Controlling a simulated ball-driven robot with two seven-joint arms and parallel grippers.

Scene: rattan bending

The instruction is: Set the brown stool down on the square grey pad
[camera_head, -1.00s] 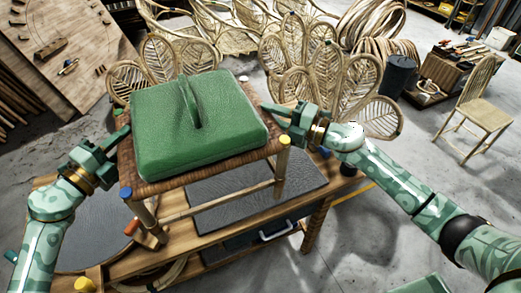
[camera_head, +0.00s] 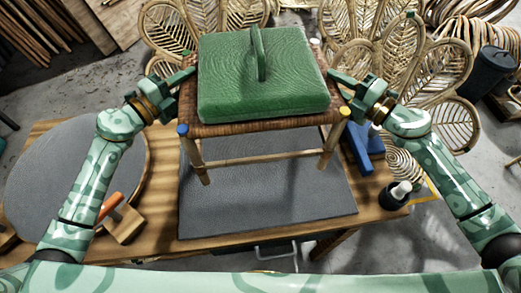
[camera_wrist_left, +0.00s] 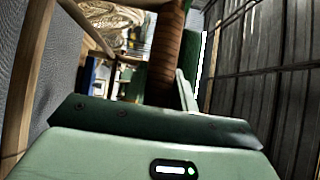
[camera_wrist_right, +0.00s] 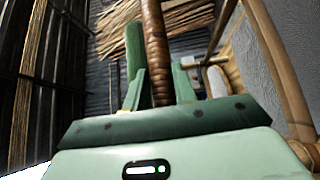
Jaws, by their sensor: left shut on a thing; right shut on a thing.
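The brown stool (camera_head: 262,125) has a woven seat and wooden legs with coloured caps. A green block with an upright handle (camera_head: 225,88) lies on its seat. My left gripper (camera_head: 186,77) is shut on the stool's left seat edge, and my right gripper (camera_head: 340,80) is shut on its right seat edge. The wrapped seat rail sits between the jaws in the left wrist view (camera_wrist_left: 165,50) and the right wrist view (camera_wrist_right: 155,45). The square grey pad (camera_head: 270,208) is under the stool. The stool's front legs appear above it; I cannot tell their exact clearance. The rear legs are mostly hidden.
A round grey pad (camera_head: 60,180) lies on the left of the wooden bench (camera_head: 165,200). An orange-handled tool (camera_head: 110,207) is near it. A blue tool (camera_head: 362,148) and a dark pot with a white top (camera_head: 396,195) stand on the right. Rattan chairs (camera_head: 385,55) are behind.

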